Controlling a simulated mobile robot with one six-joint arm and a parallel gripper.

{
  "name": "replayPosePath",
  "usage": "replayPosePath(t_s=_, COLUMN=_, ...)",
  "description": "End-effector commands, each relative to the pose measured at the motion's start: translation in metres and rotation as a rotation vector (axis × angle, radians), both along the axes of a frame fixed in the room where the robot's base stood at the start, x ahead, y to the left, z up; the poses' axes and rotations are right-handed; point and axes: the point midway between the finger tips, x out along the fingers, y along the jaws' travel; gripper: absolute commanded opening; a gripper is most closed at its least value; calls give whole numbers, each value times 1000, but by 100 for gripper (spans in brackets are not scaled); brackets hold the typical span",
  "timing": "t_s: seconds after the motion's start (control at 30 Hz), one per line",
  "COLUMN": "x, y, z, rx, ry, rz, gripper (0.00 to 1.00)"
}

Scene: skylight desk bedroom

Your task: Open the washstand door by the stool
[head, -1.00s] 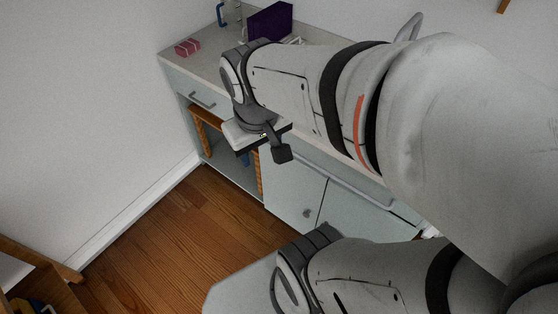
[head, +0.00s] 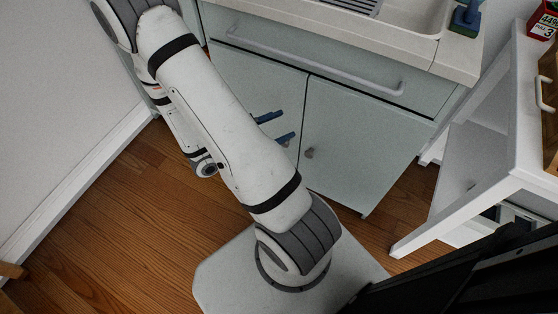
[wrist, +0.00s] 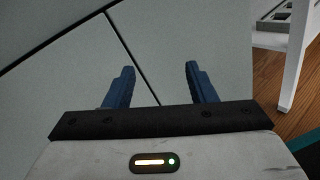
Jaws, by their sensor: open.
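The washstand is a pale grey-green cabinet with two doors side by side below a long drawer. Its right door (head: 365,145), on the side of the white stool-like piece (head: 490,180), looks closed and has a small round grey knob (head: 309,153) near its left edge. The left door (head: 258,80) is partly behind my arm. My gripper (head: 288,124) is open and empty, its blue fingers in front of the doors near the seam, up and left of the knob. In the wrist view my gripper (wrist: 160,67) faces the door fronts and the seam; the knob does not show there.
A long bar handle (head: 315,62) crosses the drawer above the doors. A sink basin (head: 410,12) is set in the top. The white piece stands close to the washstand's right side. Wooden floor (head: 120,210) is open at the left.

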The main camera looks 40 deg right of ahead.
Motion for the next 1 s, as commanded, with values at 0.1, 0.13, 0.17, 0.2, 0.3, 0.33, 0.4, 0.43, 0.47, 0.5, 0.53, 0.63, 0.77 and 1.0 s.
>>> replayPosePath(t_s=0.1, x=12, y=-1, z=-88, rx=-60, ry=119, rz=168, gripper=51)
replayPosePath(t_s=0.13, x=14, y=-1, z=-104, rx=-70, ry=143, rz=210, gripper=51)
replayPosePath(t_s=0.17, x=17, y=0, z=-119, rx=-78, ry=165, rz=250, gripper=51)
replayPosePath(t_s=0.2, x=20, y=1, z=-139, rx=-85, ry=193, rz=300, gripper=51)
replayPosePath(t_s=0.3, x=24, y=5, z=-181, rx=-95, ry=247, rz=410, gripper=51)
replayPosePath(t_s=0.33, x=25, y=6, z=-192, rx=-94, ry=259, rz=436, gripper=51)
replayPosePath(t_s=0.4, x=26, y=8, z=-210, rx=-94, ry=282, rz=487, gripper=51)
replayPosePath(t_s=0.43, x=26, y=9, z=-217, rx=-92, ry=289, rz=505, gripper=51)
replayPosePath(t_s=0.47, x=26, y=9, z=-221, rx=-91, ry=295, rz=517, gripper=51)
replayPosePath(t_s=0.5, x=26, y=10, z=-226, rx=-90, ry=301, rz=532, gripper=51)
replayPosePath(t_s=0.53, x=26, y=10, z=-228, rx=-89, ry=304, rz=540, gripper=51)
replayPosePath(t_s=0.63, x=28, y=8, z=-231, rx=-87, ry=307, rz=551, gripper=51)
replayPosePath(t_s=0.77, x=31, y=-1, z=-231, rx=-87, ry=307, rz=548, gripper=51)
replayPosePath(t_s=1.0, x=41, y=-28, z=-231, rx=-86, ry=305, rz=544, gripper=51)
